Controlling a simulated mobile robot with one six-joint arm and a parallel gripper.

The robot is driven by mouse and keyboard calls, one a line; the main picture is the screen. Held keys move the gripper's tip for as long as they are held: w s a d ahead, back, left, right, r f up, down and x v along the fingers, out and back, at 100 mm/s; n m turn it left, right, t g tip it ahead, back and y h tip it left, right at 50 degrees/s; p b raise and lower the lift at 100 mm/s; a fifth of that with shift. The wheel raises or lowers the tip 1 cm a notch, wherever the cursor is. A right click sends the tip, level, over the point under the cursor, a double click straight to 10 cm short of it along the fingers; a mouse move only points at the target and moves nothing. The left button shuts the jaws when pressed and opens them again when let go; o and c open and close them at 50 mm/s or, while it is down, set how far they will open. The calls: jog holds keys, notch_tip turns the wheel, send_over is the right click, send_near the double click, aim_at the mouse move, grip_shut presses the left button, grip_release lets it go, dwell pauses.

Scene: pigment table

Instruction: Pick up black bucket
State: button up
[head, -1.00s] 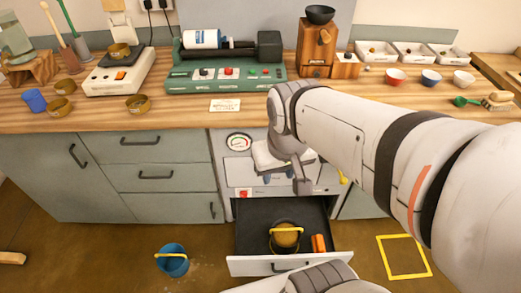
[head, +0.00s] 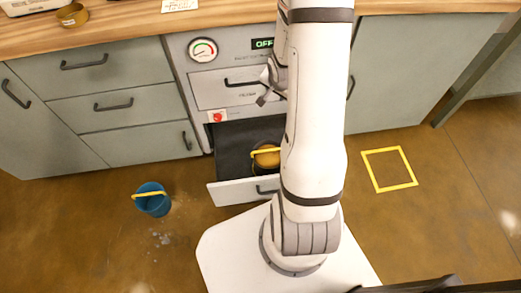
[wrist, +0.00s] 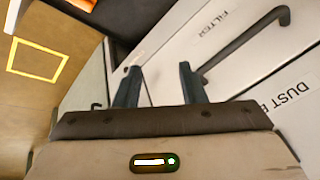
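The black bucket (head: 257,165) sits in the open drawer (head: 232,191) in the head view. It has a yellow handle and an orange-brown inside, and my arm hides its right part. My gripper (head: 266,94) is in front of the cabinet, above the drawer and apart from the bucket, partly hidden by my arm. In the wrist view, my gripper (wrist: 160,86) has its two dark fingers apart with nothing between them.
A blue bucket (head: 152,202) with a yellow handle stands on the floor at the left. A yellow square outline (head: 398,187) lies on clear floor at the right. The closed filter drawer (head: 220,97) is above the open one. The wooden counter (head: 120,25) runs along the back.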

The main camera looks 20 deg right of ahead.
notch_tip(320, 180, down, 19)
jog(key=d+m+y+b, duration=0.1)
jog(key=m+y+b, duration=0.1)
jog(key=m+b, duration=0.25)
jog(key=m+t+y+b, duration=0.2)
jog(key=m+b, duration=0.2)
send_near(269, 150)
jog(key=d+x, duration=0.1)
jog(key=x, duration=0.4)
jog(key=shift+w+a+f+b, duration=0.25)
jog(key=shift+w+a+f, duration=0.1)
jog(key=shift+f, duration=0.15)
jog(key=shift+w+a+f+b, duration=0.25)
jog(key=shift+w+f, duration=0.1)
jog(key=shift+f, duration=0.15)
jog(key=b+x, duration=0.2)
jog(key=x, duration=0.3)
jog(key=shift+w+a+f, duration=0.1)
grip_shut()
